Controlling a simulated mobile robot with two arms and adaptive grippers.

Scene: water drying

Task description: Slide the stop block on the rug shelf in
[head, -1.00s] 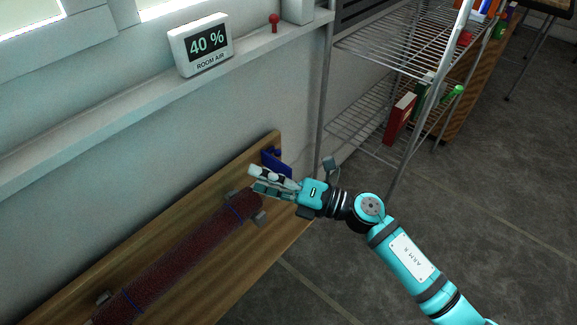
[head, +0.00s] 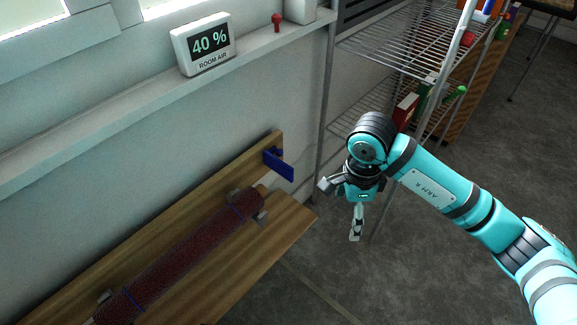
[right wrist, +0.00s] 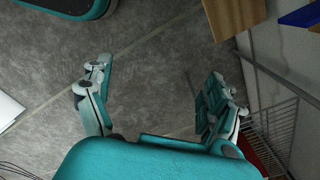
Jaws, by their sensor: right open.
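The blue stop block (head: 280,165) is at the far right end of the wooden rug shelf (head: 225,255), near the wall, and sticks out past the shelf's back part. It also shows at the top right corner of the right wrist view (right wrist: 298,14). A rolled dark red rug (head: 190,255) with blue bands lies on the shelf between grey brackets. My right gripper (head: 356,222) is right of the shelf end, pointing down, apart from the block. Its two fingers are spread and empty in the right wrist view (right wrist: 158,100). My left gripper is not in view.
A wire rack (head: 390,60) with books and bottles stands behind my right arm. A humidity display (head: 203,45) reading 40 % and a small red peg (head: 277,22) are on the wall ledge (head: 120,120). The grey floor (head: 400,275) in front is clear.

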